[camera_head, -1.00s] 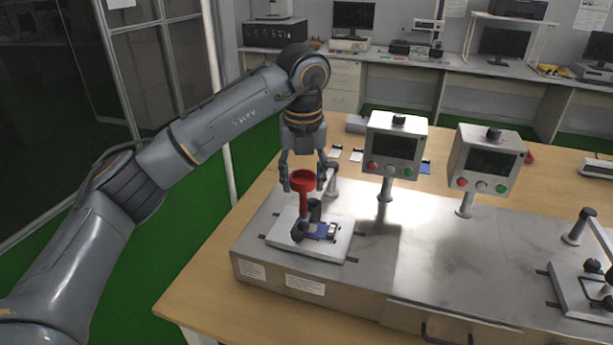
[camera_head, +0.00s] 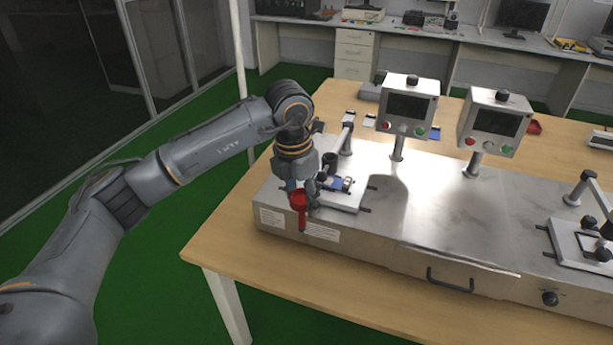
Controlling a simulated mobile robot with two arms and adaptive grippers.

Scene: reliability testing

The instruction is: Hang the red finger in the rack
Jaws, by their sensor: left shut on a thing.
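The red finger (camera_head: 301,217) has a wide round cup-like top and a thin stem that points down. My left gripper (camera_head: 302,198) is shut on its top part and holds it roughly upright. In the picture the finger overlaps the front left edge of the metal test bench (camera_head: 404,236), and its stem shows before the bench's front face. The plate fixture (camera_head: 341,198) with a black knob and a blue part is just behind the gripper. I cannot make out a rack for certain. My right gripper is not in view.
Two control boxes on posts, a left one (camera_head: 408,104) and a right one (camera_head: 495,122), stand on the bench. Another fixture (camera_head: 584,247) is at the right. The wooden table (camera_head: 235,233) has bare room left of and before the bench.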

